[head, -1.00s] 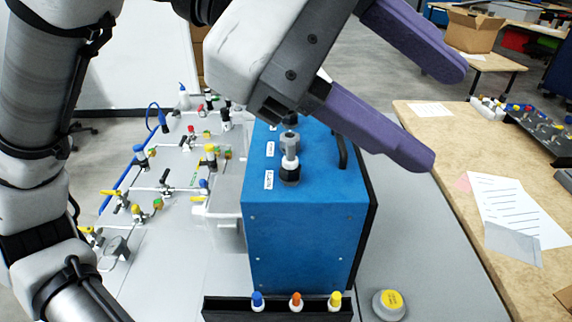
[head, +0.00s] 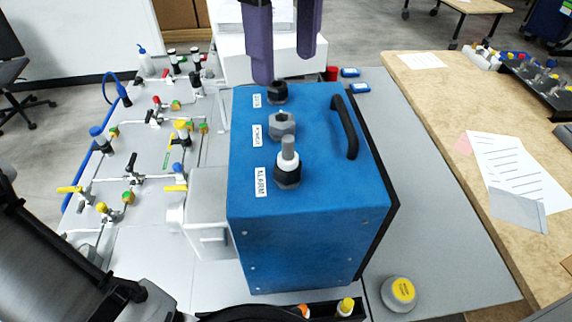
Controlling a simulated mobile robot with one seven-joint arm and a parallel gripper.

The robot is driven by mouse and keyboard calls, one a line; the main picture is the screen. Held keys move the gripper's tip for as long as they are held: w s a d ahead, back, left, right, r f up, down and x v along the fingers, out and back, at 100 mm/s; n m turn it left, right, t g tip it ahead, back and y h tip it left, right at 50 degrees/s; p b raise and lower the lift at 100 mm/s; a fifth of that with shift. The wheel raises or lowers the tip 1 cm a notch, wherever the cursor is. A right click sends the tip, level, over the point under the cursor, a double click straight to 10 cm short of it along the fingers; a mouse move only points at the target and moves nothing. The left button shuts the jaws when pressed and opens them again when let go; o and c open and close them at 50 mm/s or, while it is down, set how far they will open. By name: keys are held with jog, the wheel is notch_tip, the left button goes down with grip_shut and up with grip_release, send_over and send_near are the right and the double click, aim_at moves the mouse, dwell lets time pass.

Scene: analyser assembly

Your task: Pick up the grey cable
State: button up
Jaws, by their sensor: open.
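A blue box (head: 300,240) with a black handle stands on the grey bench.
A panel with valves and fittings (head: 150,180) lies to the left. A black rack (head: 325,309) with coloured caps stands in front, partly hidden by my arm. A round yellow-topped piece (head: 399,293) sits at front right.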

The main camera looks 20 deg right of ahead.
aim_at(288, 138)
notch_tip(288, 138, down, 7)
jog(key=b, duration=0.5)
jog(key=shift+f, duration=0.1)
jog(key=shift+s+f+p, duration=0.2)
jog(key=shift+f+p, duration=0.1)
jog(key=shift+f, duration=0.95)
jog(key=shift+s+f+p, duration=0.15)
jog(key=shift+f+p, duration=0.1)
jog(key=shift+f, duration=1)
jog(key=c, duration=1)
